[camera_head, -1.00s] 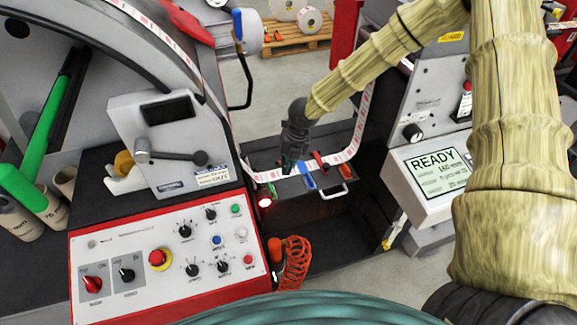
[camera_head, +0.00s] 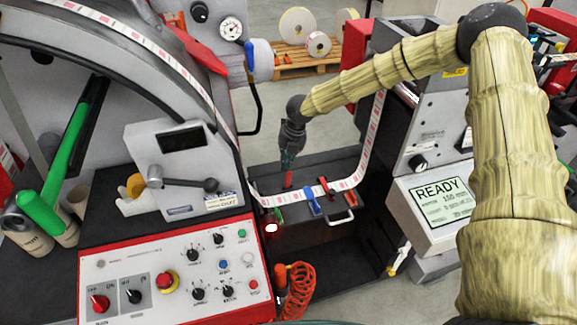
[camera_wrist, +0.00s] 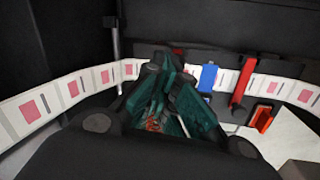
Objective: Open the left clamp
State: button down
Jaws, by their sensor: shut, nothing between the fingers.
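The label strip (camera_head: 265,200) runs across a dark splice table (camera_head: 262,183). A red lever (camera_head: 288,180), the leftmost red one and apparently the left clamp, stands upright just below my gripper; it also shows partly behind the fingers in the wrist view (camera_wrist: 178,52). A second red lever (camera_head: 324,187) lies to the right, beyond a blue piece (camera_head: 311,203); these show in the wrist view as the red lever (camera_wrist: 243,85) and the blue piece (camera_wrist: 208,76). My gripper (camera_head: 287,162) is shut and empty, above the left lever; I cannot tell whether they touch.
The control panel (camera_head: 165,285) and the grey unit with a black handle (camera_head: 183,183) stand left. The READY display box (camera_head: 438,205) is at right. An orange coiled hose (camera_head: 300,290) hangs in front. Open floor shows behind the table.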

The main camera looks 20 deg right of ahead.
jog(key=shift+w, duration=0.35)
dwell(0.3)
